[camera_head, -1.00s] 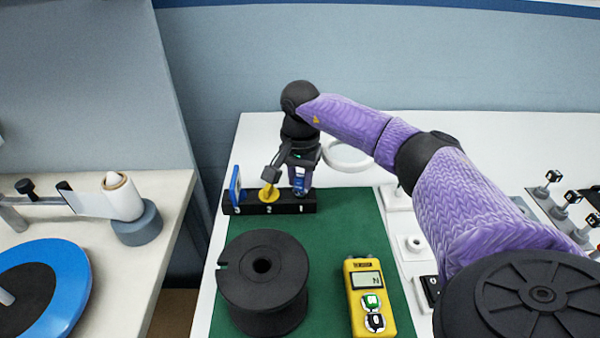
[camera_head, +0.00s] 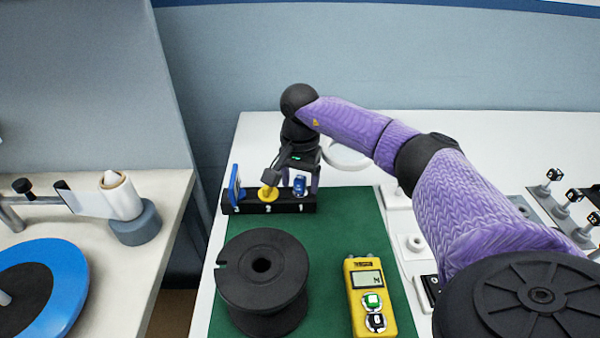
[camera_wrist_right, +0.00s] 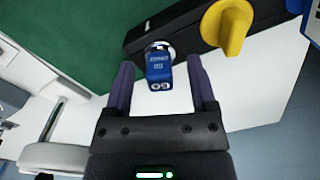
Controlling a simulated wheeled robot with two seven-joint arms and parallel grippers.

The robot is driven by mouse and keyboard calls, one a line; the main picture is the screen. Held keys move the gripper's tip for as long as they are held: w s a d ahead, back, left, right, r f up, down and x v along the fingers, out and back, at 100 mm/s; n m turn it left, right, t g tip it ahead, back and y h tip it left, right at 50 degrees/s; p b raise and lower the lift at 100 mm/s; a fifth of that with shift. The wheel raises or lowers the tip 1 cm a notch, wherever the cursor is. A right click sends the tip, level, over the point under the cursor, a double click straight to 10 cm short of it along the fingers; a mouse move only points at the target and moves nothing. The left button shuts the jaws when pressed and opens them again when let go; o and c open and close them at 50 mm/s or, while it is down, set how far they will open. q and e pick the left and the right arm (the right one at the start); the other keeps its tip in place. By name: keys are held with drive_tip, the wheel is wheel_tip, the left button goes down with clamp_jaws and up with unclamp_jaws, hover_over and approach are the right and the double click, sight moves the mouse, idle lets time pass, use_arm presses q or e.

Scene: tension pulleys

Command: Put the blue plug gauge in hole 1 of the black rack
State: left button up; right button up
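The blue plug gauge (camera_head: 300,186) stands upright in the right-end hole of the black rack (camera_head: 285,209). In the right wrist view the blue plug gauge (camera_wrist_right: 158,72) stands in the end hole of the rack (camera_wrist_right: 190,32), its metal pin mostly hidden. My right gripper (camera_head: 299,180) is over that end of the rack. In the wrist view its two fingers (camera_wrist_right: 160,75) are spread on both sides of the gauge, with a gap on each side. The hole labels are too small to read. My left gripper is not in view.
A yellow gauge (camera_head: 268,192) stands in the middle of the rack and a blue one (camera_head: 235,188) at the left end. A black spool (camera_head: 262,280) and a yellow meter (camera_head: 370,298) stand nearer on the green mat (camera_head: 325,235).

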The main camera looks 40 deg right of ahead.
wheel_tip(320, 180, up, 10)
drive_tip(key=shift+p, duration=1.1)
